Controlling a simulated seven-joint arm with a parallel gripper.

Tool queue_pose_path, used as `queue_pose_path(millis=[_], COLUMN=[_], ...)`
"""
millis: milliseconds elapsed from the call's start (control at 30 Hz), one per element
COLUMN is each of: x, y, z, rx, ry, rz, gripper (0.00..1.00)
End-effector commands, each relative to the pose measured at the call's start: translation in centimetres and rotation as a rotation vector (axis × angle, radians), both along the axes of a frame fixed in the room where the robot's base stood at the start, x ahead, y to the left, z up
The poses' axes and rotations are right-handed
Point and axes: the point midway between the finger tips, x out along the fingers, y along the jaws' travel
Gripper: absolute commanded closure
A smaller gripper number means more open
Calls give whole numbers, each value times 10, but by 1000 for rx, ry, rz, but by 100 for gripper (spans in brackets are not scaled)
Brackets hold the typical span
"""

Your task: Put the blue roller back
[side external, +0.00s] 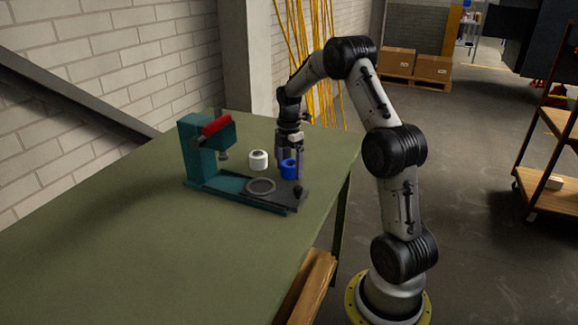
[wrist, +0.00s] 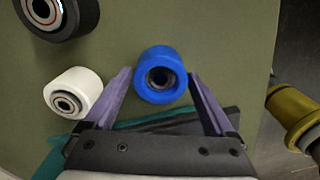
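The blue roller (side external: 289,169) is just behind the dark base of the teal fixture in the side view. In the wrist view the blue roller (wrist: 155,90) shows its dark bore, over the green table. My gripper (side external: 290,164) points down over it, one finger on each side. In the wrist view my gripper (wrist: 160,74) is open, with narrow gaps between its purple-grey fingertips and the roller. The teal fixture (side external: 197,155) has a red cylinder (side external: 216,125) on top and a grey ring (side external: 261,186) on its base.
A white roller (side external: 258,161) stands left of the blue one; the wrist view shows it too (wrist: 86,88). A large black roller (wrist: 82,20) lies at that view's top left, and a yellow cylinder (wrist: 290,106) at its right. The green table's (side external: 110,235) near-left area is clear.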

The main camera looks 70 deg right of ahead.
Motion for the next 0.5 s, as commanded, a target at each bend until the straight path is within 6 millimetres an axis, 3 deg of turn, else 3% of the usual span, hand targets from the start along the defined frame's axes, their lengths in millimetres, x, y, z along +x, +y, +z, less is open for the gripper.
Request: queue_pose_path(millis=[333, 500], x=[0, 0], y=[0, 0], z=[3, 23], rx=[0, -2], ry=[-1, -2], rz=[0, 0], gripper=[0, 0])
